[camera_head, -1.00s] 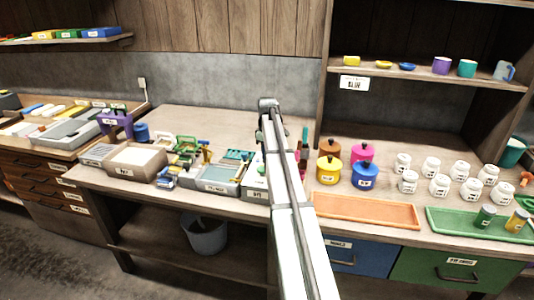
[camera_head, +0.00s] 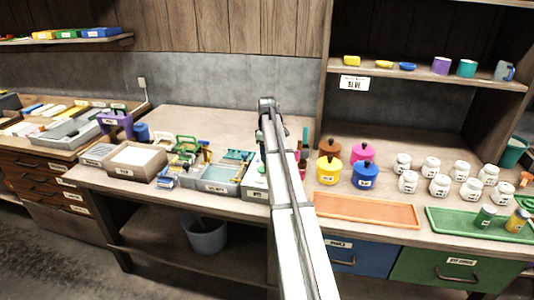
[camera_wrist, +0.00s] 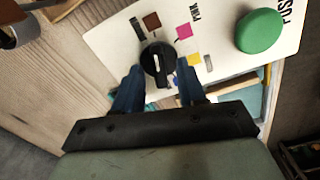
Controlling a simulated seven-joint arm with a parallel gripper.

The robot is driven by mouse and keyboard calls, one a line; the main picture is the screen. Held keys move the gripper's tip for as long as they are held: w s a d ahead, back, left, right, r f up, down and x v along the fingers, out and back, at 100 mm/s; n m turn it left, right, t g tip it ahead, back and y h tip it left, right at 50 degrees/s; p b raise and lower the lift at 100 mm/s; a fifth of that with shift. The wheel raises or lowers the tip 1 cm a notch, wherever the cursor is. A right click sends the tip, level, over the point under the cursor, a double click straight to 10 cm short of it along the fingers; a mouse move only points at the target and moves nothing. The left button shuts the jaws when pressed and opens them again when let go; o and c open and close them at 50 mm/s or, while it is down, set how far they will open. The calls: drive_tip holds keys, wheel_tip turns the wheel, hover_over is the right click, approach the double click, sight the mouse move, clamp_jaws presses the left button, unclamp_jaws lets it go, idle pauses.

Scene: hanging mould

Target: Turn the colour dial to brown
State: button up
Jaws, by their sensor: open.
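The black colour dial (camera_wrist: 157,63) sits on a white panel (camera_wrist: 110,45) in the wrist view. A raised bar crosses the dial; which patch it marks is not clear. Around it are a brown patch (camera_wrist: 151,21), a pink patch (camera_wrist: 184,31), a yellow patch (camera_wrist: 194,60) and a partly covered blue patch (camera_wrist: 177,79). My gripper (camera_wrist: 160,72) is open, its two blue fingers on either side of the dial's near part. Contact with the dial cannot be told. In the head view my arm hides the dial.
A large green button (camera_wrist: 260,32) stands on the same panel, right of the dial. In the head view, lidded pots, including a yellow pot (camera_head: 329,170) and a blue pot (camera_head: 365,176), stand right of my arm. A grey tray (camera_head: 218,178) is to its left.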

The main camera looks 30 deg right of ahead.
wheel_tip(320, 180, up, 14)
idle(0.6)
drive_tip(key=shift+f, duration=0.15)
